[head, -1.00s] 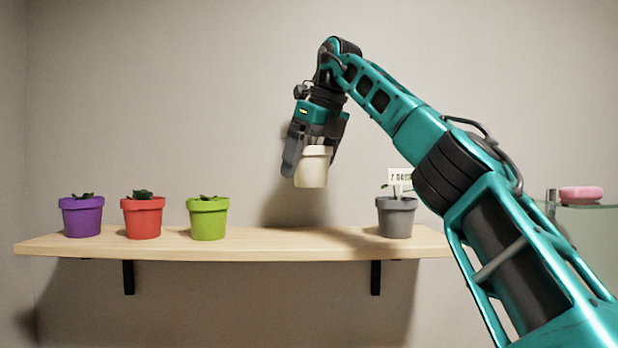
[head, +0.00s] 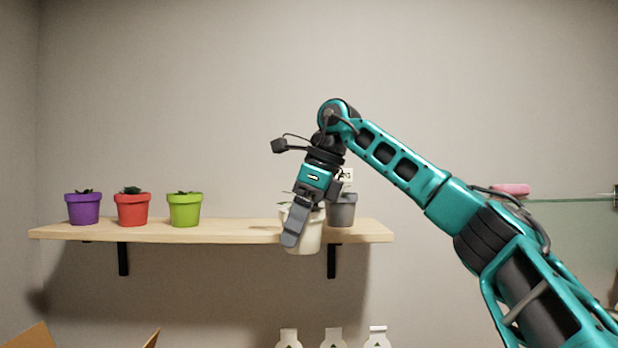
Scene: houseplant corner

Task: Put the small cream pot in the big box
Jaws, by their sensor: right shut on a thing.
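The small cream pot (head: 310,238) is in the head view, right of centre, in front of the shelf's right part. My right gripper (head: 298,226) is shut on the cream pot from above, and its fingers hide part of it. The pot overlaps the shelf's front edge in the picture. At the bottom left, brown cardboard flaps (head: 32,338) of a box show; the rest of it is below the picture. My left gripper is not in view.
A wooden shelf (head: 230,230) holds a purple pot (head: 83,209), a red pot (head: 132,210), a green pot (head: 184,210) and a grey pot (head: 342,211). Several white bottles (head: 332,339) stand at the bottom. A pink thing (head: 512,190) lies on a glass ledge at right.

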